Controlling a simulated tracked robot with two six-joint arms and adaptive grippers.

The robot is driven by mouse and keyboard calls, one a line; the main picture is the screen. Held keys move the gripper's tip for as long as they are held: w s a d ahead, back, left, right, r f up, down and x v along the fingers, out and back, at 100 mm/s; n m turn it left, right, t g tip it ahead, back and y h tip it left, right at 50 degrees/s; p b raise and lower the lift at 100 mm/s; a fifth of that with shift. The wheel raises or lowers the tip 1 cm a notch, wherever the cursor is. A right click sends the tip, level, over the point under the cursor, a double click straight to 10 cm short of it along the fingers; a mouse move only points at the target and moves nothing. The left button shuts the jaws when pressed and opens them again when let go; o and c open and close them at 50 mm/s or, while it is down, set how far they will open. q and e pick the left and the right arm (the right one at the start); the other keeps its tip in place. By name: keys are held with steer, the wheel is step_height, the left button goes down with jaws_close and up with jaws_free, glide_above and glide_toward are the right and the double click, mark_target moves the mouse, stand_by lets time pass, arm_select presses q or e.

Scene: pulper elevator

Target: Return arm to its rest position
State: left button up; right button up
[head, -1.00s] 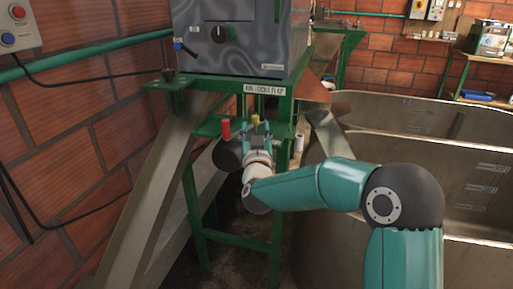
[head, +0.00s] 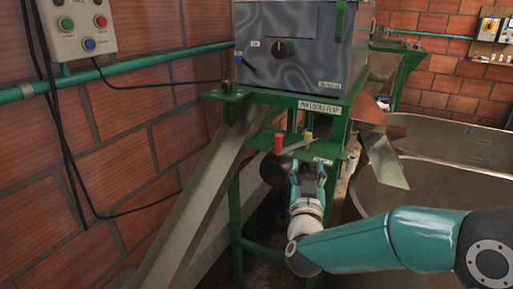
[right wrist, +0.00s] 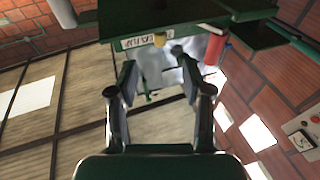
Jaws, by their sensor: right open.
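My right arm (head: 385,243) comes in from the right in the head view. Its gripper (head: 308,170) is open and empty, just below the green frame of the machine. A yellow-topped pin (head: 308,136) and a red handle (head: 278,144) stand above the fingertips, apart from them. In the right wrist view the two fingers (right wrist: 155,65) are spread, with the yellow top (right wrist: 160,40) beyond them and the red handle (right wrist: 214,48) to their right. My left gripper is not in view.
The grey machine box (head: 300,50) sits on the green frame (head: 237,240). A sloping metal chute (head: 205,185) runs down at left, near the brick wall (head: 140,150). A metal tank (head: 440,170) stands at right. A button box (head: 78,28) hangs on the wall.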

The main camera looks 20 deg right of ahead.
steer(key=shift+d, duration=0.1)
steer(key=s+a+f+n+g+y, duration=0.1)
steer(key=a+f+n+g+y, duration=0.15)
steer(key=f, duration=0.95)
steer(key=s+a+f+n+g+y, duration=0.1)
steer(key=s+a+f+g+y, duration=0.2)
steer(key=f, duration=0.9)
steer(key=a+f+n+g+y, duration=0.1)
steer(key=a+f+n+y, duration=0.3)
steer(key=f, duration=0.8)
steer(key=s+a+f+m+g+y, duration=0.25)
steer(key=s+a+f+g, duration=0.35)
steer(key=s, duration=0.5)
steer(key=s+a+f+m+g+y, duration=0.1)
steer(key=s+a+f+g+y, duration=0.25)
steer(key=s+a+f, duration=0.55)
step_height(320, 180, up, 16)
steer(key=s+d+p, duration=0.1)
steer(key=d+p, duration=0.1)
steer(key=p, duration=1.1)
steer(key=shift+s+h, duration=0.3)
steer(key=shift+h, duration=0.15)
